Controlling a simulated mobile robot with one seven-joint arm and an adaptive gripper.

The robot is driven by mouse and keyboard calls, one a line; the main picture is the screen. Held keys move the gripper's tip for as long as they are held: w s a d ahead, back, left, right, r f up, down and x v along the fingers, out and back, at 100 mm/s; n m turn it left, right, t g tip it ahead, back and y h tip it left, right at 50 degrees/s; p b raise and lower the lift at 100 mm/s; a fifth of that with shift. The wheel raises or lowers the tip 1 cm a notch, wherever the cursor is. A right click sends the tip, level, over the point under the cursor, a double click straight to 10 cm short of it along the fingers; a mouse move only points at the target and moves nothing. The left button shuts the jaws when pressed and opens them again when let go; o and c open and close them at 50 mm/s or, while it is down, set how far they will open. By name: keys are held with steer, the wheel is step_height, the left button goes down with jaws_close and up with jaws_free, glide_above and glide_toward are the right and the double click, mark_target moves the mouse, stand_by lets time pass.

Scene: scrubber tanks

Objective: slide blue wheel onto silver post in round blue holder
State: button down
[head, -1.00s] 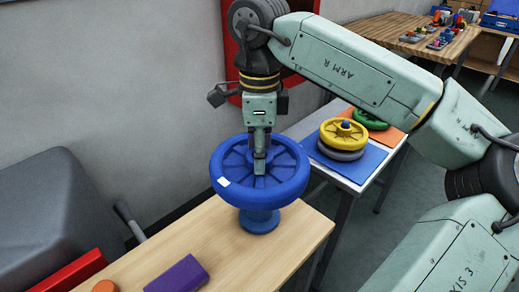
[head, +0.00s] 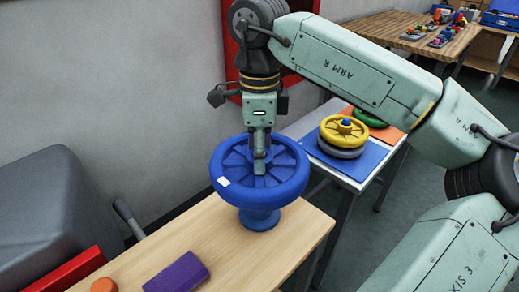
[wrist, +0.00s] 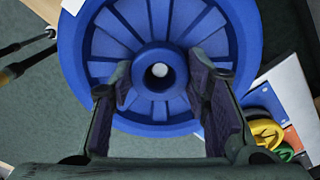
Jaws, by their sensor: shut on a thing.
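The blue wheel (head: 213,172), with spokes and a small white patch on its rim, is level over the round blue holder (head: 259,221) at the table's end. My gripper (head: 260,168) points straight down and is shut on the wheel at its hub. In the wrist view the fingers (wrist: 161,80) stand on either side of the hub. A pale silver round end, the silver post (wrist: 158,72), shows through the hub's hole. The wheel hides most of the post and the holder's top. I cannot tell how far down the post the wheel sits.
A purple block (head: 177,272) and an orange piece (head: 104,286) lie on the wooden table (head: 225,240). A side table behind holds a yellow wheel (head: 344,129) on a grey one and a green wheel (head: 372,118). A grey wall stands behind the table.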

steer(key=shift+f+b, duration=1.5)
steer(key=shift+f, duration=0.3)
stand_by(3.5)
steer(key=c, duration=0.8)
jaws_free()
steer(key=shift+r, duration=0.2)
steer(key=shift+r+p, duration=1)
steer(key=shift+r, duration=0.15)
steer(key=shift+r, duration=0.2)
